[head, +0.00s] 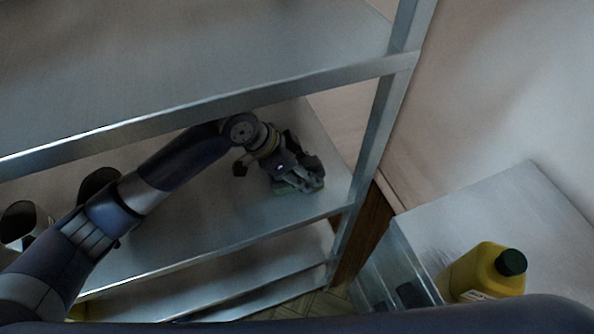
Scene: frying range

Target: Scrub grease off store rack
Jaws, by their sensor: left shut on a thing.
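The store rack (185,258) is a grey metal shelf unit with several levels and an upright post at its right. My left arm reaches in below the upper shelf. My left gripper (297,182) is low over the right end of a middle shelf, shut on a greenish scrubbing pad (300,191). The pad appears to touch the shelf surface. The gripper hides most of it. No clear grease patch shows in this dim light. My right gripper is not in view.
Dark cylindrical items (22,222) sit at the shelf's left. The upper shelf edge (200,113) runs close above my arm.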

